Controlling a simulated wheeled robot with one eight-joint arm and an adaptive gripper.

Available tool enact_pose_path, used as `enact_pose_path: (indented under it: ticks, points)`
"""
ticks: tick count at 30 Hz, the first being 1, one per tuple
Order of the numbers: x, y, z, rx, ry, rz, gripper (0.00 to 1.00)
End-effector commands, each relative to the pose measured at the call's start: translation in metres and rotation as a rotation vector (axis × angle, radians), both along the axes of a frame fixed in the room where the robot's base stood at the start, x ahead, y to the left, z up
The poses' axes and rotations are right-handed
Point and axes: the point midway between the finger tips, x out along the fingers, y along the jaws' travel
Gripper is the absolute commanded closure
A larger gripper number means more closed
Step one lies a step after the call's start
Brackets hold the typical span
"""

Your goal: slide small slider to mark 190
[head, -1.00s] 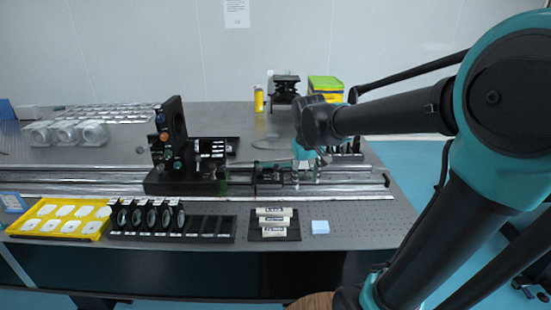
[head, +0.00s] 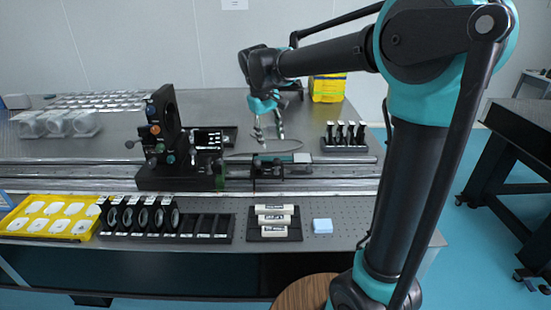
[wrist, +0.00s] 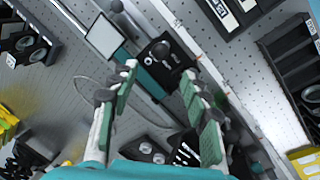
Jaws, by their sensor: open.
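The small slider (head: 268,175) is a low black carriage on the long rail (head: 330,171), right of the tall carriage. In the wrist view the small slider (wrist: 164,58) shows as a black block with a round knob, just beyond the fingertips. My gripper (head: 268,138) is open and empty above the rail, behind and higher than the small slider in the head view. Its green-padded fingers (wrist: 160,78) stand apart in the wrist view. A pale scale strip (head: 345,193) runs along the rail's front; mark 190 is too small to read.
The tall black carriage with optics (head: 165,150) stands left on the rail. A black lens rack (head: 205,227), a yellow tray (head: 14,226) and a black holder with pale blocks (head: 296,232) lie in front. A small rack (head: 345,146) stands behind the right end.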

Motion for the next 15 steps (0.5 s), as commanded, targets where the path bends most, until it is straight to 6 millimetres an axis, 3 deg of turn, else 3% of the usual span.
enact_pose_path:
  ticks: [9,15]
  points:
    - [0.007,-0.01,-0.06,0.0,0.0,-0.002,0.53]
    - [0.009,-0.013,-0.083,0.001,-0.001,-0.001,0.53]
